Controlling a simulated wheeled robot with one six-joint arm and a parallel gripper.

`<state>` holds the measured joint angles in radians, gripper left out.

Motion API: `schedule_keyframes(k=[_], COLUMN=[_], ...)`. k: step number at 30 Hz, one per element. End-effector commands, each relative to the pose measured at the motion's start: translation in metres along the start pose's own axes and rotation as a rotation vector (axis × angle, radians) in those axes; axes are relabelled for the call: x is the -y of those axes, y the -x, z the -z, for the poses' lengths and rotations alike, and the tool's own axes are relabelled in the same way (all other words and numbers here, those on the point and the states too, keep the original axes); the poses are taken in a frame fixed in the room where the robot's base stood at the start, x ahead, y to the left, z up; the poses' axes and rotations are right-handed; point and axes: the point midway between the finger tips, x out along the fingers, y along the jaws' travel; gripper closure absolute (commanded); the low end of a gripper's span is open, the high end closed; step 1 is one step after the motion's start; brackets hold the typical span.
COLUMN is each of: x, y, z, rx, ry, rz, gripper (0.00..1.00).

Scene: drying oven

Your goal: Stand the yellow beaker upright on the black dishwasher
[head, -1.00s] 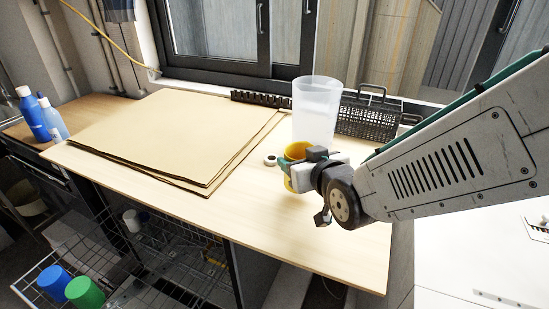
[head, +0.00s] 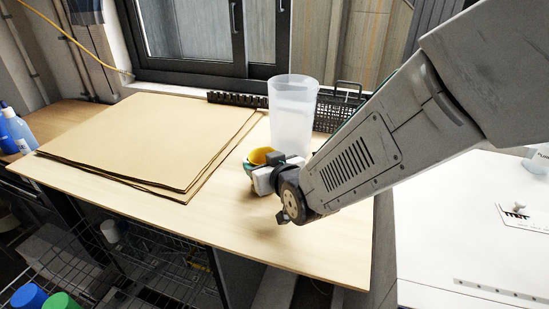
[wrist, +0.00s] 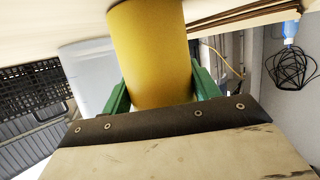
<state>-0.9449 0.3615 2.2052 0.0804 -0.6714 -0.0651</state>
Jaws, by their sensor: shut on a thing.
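The yellow beaker (head: 262,156) is between the fingers of my gripper (head: 255,166), its mouth facing up in the head view. It is over the light wooden top, in front of a tall translucent container; I cannot tell whether its base touches the wood. In the wrist view, the yellow beaker (wrist: 152,50) fills the middle, with the green fingers of my gripper (wrist: 160,92) shut on its two sides. The black dishwasher is not clearly identifiable; dark open housing with wire racks (head: 150,265) shows under the wooden top.
The tall translucent container (head: 293,118) stands right behind my gripper, with a black basket (head: 338,112) behind it. Brown sheets (head: 150,140) cover the wooden top's left. Its front (head: 200,222) is clear. A white worktop (head: 440,230) lies to the right. Blue bottles (head: 17,130) stand far left.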

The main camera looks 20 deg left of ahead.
Motion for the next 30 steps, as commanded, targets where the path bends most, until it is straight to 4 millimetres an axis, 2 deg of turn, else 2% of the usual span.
schedule_keyframes(k=[1, 2, 3, 4, 14, 16, 30], x=[0.0, 0.0, -0.001, -0.001, -0.001, -0.001, -0.001], y=[-0.001, 0.0, 0.0, 0.0, 0.001, 0.009, 0.1], z=[-0.002, -0.002, -0.002, -0.002, 0.002, 0.001, 0.002], rx=[0.002, 0.001, 0.001, 0.001, -0.001, 0.001, -0.001], ry=[0.0, 0.0, 0.0, 0.0, 0.0, 0.0, 0.0], rz=[0.0, 0.0, -0.001, -0.001, -0.001, -0.001, 0.0], gripper=[0.65, 0.31, 0.2, 0.18, 0.18, 0.18, 0.18])
